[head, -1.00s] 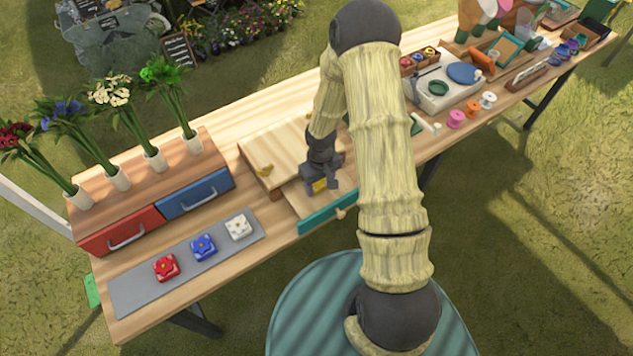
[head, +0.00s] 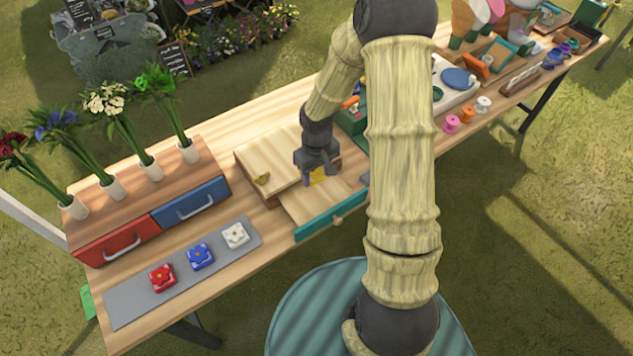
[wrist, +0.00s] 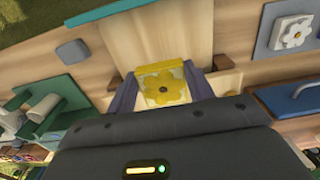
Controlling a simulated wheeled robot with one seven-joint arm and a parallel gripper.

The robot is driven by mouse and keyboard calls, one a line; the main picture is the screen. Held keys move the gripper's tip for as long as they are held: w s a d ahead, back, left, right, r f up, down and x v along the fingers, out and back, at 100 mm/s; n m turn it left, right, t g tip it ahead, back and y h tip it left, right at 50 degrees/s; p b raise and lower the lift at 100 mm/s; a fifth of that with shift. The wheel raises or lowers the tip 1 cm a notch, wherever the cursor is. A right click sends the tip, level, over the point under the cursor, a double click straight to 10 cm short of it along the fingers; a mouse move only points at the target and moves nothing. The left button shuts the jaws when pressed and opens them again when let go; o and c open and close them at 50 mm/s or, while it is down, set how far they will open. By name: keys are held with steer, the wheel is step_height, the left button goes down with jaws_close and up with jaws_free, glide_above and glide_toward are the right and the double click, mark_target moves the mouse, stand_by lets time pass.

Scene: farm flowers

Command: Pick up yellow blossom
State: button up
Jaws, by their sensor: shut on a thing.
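The yellow blossom (wrist: 163,88) is a yellow block with a flower relief and a dark centre. My gripper (wrist: 165,92) is shut on it, one finger on each side, in the wrist view. In the head view the blossom (head: 318,177) shows as a yellow patch under my gripper (head: 320,180), over the open teal-fronted drawer (head: 331,215) of the wooden box. I cannot tell whether the blossom touches the drawer floor.
Red (head: 162,277), blue (head: 200,256) and white (head: 235,235) blossom blocks stand on a grey mat (head: 132,307) at left. Behind it are a red drawer (head: 117,238), a blue drawer (head: 192,203) and several vased flowers. Spools (head: 451,124) and tools lie at right.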

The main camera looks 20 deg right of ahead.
steer(key=shift+r, duration=0.9)
steer(key=shift+w, duration=0.1)
